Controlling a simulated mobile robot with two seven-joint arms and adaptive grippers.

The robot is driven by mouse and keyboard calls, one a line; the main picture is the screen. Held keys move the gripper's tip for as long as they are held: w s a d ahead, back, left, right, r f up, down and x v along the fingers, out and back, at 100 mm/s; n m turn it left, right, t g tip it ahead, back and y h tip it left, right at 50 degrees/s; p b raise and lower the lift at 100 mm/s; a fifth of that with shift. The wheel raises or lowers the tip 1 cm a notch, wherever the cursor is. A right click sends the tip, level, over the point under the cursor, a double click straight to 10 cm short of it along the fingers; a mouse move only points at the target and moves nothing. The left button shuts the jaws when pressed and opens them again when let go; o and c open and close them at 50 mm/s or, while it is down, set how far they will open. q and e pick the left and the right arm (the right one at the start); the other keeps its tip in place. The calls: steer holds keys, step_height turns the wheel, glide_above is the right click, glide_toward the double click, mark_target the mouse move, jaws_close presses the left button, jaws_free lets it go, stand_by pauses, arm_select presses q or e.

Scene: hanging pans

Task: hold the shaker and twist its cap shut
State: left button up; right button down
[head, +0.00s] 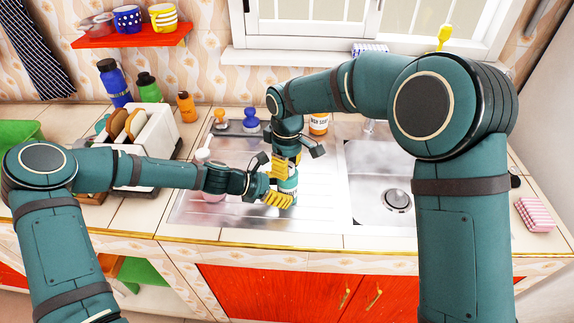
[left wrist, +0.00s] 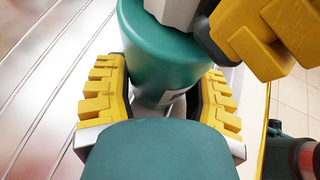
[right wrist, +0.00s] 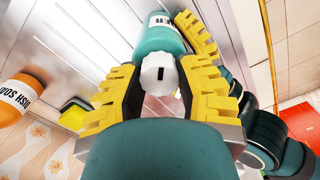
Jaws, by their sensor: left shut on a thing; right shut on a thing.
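The teal shaker (head: 289,184) with a white cap (right wrist: 157,73) is upright on or just above the metal drainboard; its base is hidden. My left gripper (head: 279,197) comes from the left and is shut around the shaker's body, which shows large between its yellow fingers in the left wrist view (left wrist: 163,55). My right gripper (head: 285,164) comes down from above and is shut on the white cap. In the right wrist view the cap sits between its fingertips, with a dark slot on top and part of the label visible. The cap's seam is not clear.
The metal drainboard (head: 335,205) has free room around the shaker. A sink basin (head: 365,180) lies to the right. An orange dish soap bottle (head: 319,124) stands behind. A white toaster (head: 155,140) is at the left, and a pink item partly hides behind my left arm.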

steer(key=shift+m, duration=1.6)
steer(key=c, duration=0.6)
jaws_free()
steer(key=shift+r, duration=0.1)
step_height(320, 180, up, 12)
steer(key=shift+f, duration=0.1)
